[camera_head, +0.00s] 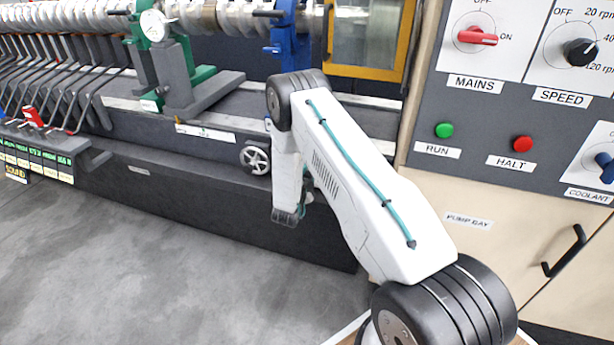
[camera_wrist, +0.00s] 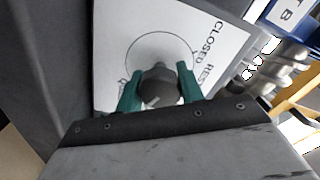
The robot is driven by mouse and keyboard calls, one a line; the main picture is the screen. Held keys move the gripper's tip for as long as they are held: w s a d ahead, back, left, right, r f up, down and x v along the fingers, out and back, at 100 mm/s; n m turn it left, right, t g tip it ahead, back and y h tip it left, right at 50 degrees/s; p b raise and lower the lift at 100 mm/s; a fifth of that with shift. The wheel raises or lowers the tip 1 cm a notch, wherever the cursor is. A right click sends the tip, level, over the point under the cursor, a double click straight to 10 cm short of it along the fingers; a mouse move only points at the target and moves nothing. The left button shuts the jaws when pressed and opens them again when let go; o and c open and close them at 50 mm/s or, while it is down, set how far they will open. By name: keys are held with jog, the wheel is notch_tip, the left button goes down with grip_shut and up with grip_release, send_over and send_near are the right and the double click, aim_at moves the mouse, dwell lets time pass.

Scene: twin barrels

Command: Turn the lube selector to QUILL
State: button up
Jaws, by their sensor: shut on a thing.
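In the wrist view, the lube selector is a dark grey round knob (camera_wrist: 160,90) on a white dial plate (camera_wrist: 115,40) with a thin circle. The word CLOSED and a word starting RES show at the plate's right side. Another mark at the left is mostly hidden by a finger, and I cannot read QUILL. My gripper (camera_wrist: 160,74) has its green fingers on either side of the knob, shut on it. A pale line shows on the knob's near side, but its exact heading is unclear. In the head view, the selector and fingertips cannot be made out.
The dark machine bed (camera_head: 200,190) stands behind my arm, with a handwheel (camera_head: 255,160) close to its left. A control panel (camera_head: 470,120) with MAINS and SPEED switches is at the right. Grey floor (camera_head: 150,270) is clear at the left front.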

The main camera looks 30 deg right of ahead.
aim_at(307, 178)
jog(key=shift+s+d+m, duration=0.15)
jog(key=shift+m, duration=1.75)
jog(key=o, duration=1)
jog(key=shift+v, duration=3.95)
jog(key=shift+f, duration=0.1)
